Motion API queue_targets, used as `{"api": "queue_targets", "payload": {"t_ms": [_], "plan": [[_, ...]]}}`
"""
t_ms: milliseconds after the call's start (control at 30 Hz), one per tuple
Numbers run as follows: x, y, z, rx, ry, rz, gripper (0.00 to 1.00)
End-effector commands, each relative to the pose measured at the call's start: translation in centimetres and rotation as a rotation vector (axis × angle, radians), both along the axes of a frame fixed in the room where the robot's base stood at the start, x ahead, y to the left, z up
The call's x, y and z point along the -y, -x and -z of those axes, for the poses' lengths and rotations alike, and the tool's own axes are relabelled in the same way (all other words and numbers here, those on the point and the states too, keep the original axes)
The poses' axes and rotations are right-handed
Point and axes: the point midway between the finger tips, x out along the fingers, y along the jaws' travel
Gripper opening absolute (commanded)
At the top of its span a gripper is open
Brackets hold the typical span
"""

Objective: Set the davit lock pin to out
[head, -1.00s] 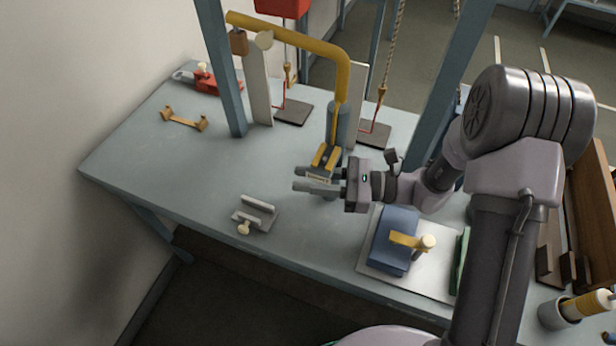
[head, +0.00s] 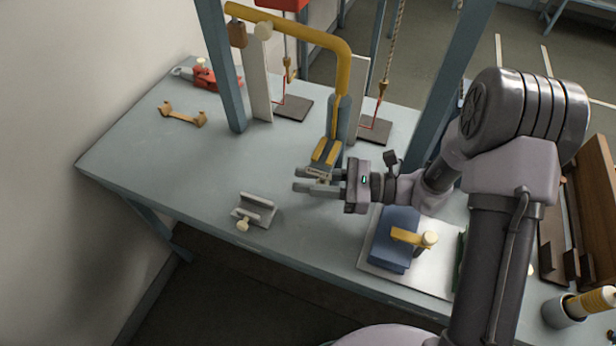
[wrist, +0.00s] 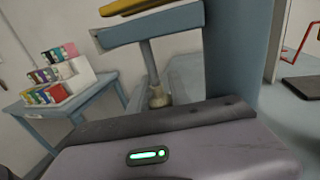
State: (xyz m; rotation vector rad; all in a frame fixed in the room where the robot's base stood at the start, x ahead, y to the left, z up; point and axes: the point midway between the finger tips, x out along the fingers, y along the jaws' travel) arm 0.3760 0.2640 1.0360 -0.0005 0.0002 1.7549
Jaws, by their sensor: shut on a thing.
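The davit has a bent yellow arm (head: 300,36) and a blue-grey post (head: 343,118), with a yellow-topped bracket (head: 326,151) low on its near side. The bracket's grey-blue body (wrist: 150,27) shows in the wrist view. Below it, a grey rod ends in a pale knob (wrist: 158,97), which looks like the lock pin. My gripper (head: 308,181) is at the bracket's lower end, pointing left, with its jaws shut on the pin's pale end. The fingers partly hide the pin. The fingertips are not clear in the wrist view.
A grey cradle (head: 256,209) with a pale knob stands left of my gripper. A blue block (head: 397,238) with a yellow handle is on a plate at right. Blue-grey frame posts (head: 222,70) rise behind.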

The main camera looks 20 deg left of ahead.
Motion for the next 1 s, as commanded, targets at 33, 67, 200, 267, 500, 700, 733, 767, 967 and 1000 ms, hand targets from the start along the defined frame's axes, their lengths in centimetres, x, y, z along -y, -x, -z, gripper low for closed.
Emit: {"api": "queue_targets", "payload": {"t_ms": [33,67,200,267,500,700,733,767,967,1000], "plan": [[0.0,0.0,-0.1,0.0,0.0,0.0,0.0],[0.0,0.0,-0.1,0.001,0.0,0.0,0.26],[0.0,0.0,-0.1,0.0,0.0,0.0,0.46],[0.0,0.0,-0.1,0.0,0.0,0.0,0.46],[0.0,0.0,-0.1,0.0,0.0,0.0,0.46],[0.6,-0.2,-0.1,0.0,-0.001,0.002,0.46],[1.0,-0.3,-0.2,-0.001,-0.001,0.003,0.46],[1.5,-0.4,-0.2,-0.001,-0.001,0.003,0.46],[6.1,-1.2,-0.3,-0.002,0.0,0.005,0.46],[7.1,-1.4,-0.3,0.0,0.0,0.005,0.46]]}}
